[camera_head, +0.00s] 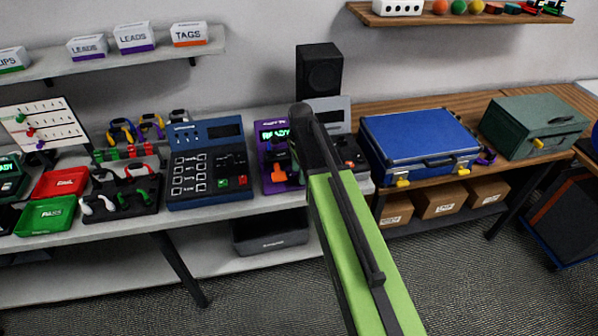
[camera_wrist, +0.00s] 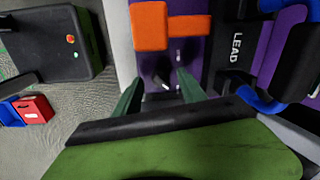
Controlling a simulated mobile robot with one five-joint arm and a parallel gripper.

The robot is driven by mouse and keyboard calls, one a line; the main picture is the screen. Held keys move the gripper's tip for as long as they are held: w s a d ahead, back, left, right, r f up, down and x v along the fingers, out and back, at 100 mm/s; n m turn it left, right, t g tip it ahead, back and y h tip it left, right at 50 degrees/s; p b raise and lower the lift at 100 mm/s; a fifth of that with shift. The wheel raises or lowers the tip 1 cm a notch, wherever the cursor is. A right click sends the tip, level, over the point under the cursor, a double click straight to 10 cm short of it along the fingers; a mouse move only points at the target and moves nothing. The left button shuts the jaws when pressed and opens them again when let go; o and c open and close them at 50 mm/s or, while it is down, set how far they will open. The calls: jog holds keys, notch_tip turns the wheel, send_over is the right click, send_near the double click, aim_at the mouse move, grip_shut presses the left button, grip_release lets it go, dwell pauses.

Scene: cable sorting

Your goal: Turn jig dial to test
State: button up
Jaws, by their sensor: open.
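The purple jig (camera_head: 268,180) stands on the grey bench with a green READY display (camera_head: 273,134) and an orange handle (camera_head: 279,160). My arm covers its right part in the head view. In the wrist view the purple panel (camera_wrist: 190,55) and the orange handle (camera_wrist: 150,26) show up close. A small black knob with a white mark (camera_wrist: 161,80), which looks like the dial, sits below the handle. My gripper (camera_wrist: 159,91) is open, its green fingers on either side of the knob; I cannot tell whether they touch it. The dial's setting is not readable.
A blue panel device (camera_head: 208,165) stands left of the jig, with a black tray of tools (camera_head: 122,198) beyond it. A blue case (camera_head: 415,138) is to the right. A black speaker (camera_head: 319,70) stands behind. In the wrist view, a black LEAD part (camera_wrist: 235,50) lies close right of the fingers.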

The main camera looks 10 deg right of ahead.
notch_tip(320, 180, up, 16)
jog(key=p, duration=1.5)
jog(key=shift+s, duration=0.4)
jog(key=shift+r, duration=0.1)
jog(key=s+f+n+b, duration=0.9)
jog(key=s+n, duration=0.5)
jog(key=n, duration=0.2)
jog(key=shift+f+g, duration=0.25)
jog(key=shift+g, duration=0.05)
